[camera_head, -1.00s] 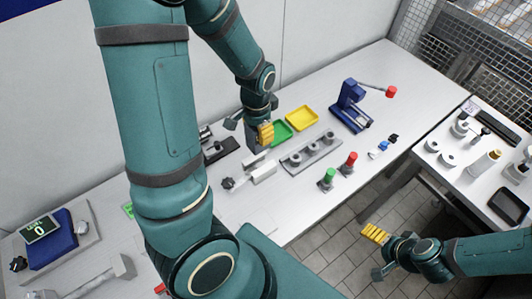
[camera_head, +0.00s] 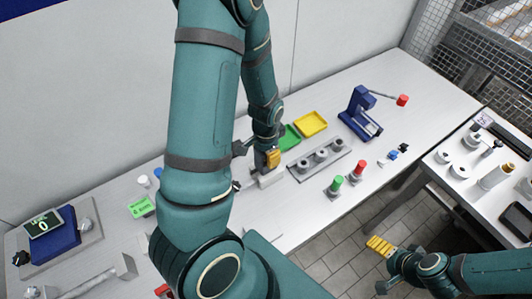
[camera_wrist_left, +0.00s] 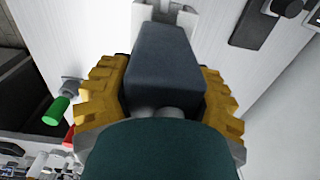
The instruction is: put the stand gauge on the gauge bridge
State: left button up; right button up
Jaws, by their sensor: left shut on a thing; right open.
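My left gripper (camera_head: 272,159) is shut on a dark grey block, which I take to be the stand gauge (camera_wrist_left: 165,70). In the left wrist view its yellow fingers grip the block on both sides. A pale grey slotted piece, likely the gauge bridge (camera_head: 270,180), lies on the bench right under the gripper; part of it shows beyond the block in the wrist view (camera_wrist_left: 168,14). The held block overlaps it there, and I cannot tell whether they touch. My right gripper (camera_head: 381,246) is open and empty, over the floor in front of the bench.
A grey rail with round holders (camera_head: 320,161) lies right of the left gripper. Behind are a green tray (camera_head: 290,137) and yellow tray (camera_head: 311,124). Green (camera_head: 336,185) and red (camera_head: 359,169) buttons stand near the front edge. A blue stand (camera_head: 360,113) is further right.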

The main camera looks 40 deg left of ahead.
pick_arm(q)
jog(key=shift+f, duration=0.2)
jog(key=o, duration=1.3)
jog(key=shift+w+r, duration=0.1)
jog(key=shift+r, duration=0.4)
notch_tip(320, 180, up, 11)
jog(key=shift+r+p, duration=0.2)
jog(key=shift+p, duration=0.7)
